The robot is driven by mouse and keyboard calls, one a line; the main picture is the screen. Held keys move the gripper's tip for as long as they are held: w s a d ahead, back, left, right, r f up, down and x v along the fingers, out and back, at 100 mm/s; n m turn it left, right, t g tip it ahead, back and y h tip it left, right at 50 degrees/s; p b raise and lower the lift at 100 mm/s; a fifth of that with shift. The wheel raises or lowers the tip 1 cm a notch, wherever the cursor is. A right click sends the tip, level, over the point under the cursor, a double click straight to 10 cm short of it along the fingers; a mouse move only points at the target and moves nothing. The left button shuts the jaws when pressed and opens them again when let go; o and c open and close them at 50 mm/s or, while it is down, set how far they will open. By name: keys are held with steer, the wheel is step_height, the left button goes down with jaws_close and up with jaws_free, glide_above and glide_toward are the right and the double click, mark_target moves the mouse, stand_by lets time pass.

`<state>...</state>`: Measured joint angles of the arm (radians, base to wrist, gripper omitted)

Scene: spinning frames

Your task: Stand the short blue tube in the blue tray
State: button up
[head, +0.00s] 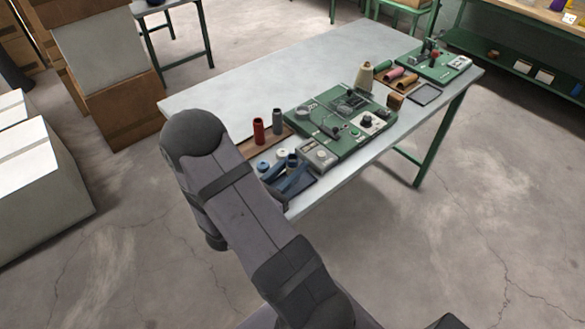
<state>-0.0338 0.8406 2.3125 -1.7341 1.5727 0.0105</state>
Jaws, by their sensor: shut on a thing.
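My gripper is not visible; my own arm crosses the middle of the head view and covers the space behind it. A blue tray (307,182) lies at the near edge of the table, partly hidden by my arm. Blue shapes (291,178) lie slanted at the tray, too small to tell apart clearly. An upright blue tube (292,160) stands just behind them. Blue pieces with pale tops (263,165) stand to its left. I cannot tell which of these is the short blue tube.
A green machine frame (340,125) fills the table's middle. A red tube (258,131) and a grey tube (277,121) stand at its left. A cream cone (364,77) and a small dark tray (425,94) are farther right. The table's far left (225,90) is bare.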

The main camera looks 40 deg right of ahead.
steer(key=shift+f, duration=0.45)
steer(key=shift+f, duration=0.1)
steer(key=o, duration=1)
